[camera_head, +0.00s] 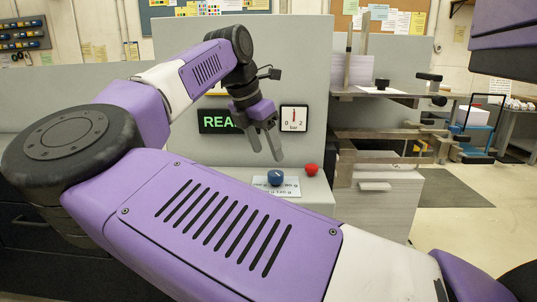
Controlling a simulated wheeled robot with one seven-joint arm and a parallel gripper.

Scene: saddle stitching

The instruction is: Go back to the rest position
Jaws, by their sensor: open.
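My gripper (265,142) hangs in front of the grey machine panel, pointing down, with its two grey fingers apart and nothing between them. It is above a blue knob (276,177) and a red button (311,169) on the machine's ledge, and appears clear of both. My purple and white arm stretches across the front of the view and hides much of the machine's lower part. A green lit display (217,121) reads "REA", its end hidden by my gripper. A square gauge (294,118) marked 0 and 2 is right of the gripper.
The grey machine panel (300,45) stands close behind my gripper. To the right are a metal feed table with a paper stack (352,71) and a grey cabinet (375,205). A cart with a white box (472,116) stands farther back. Open floor with a dark mat (452,188) lies at right.

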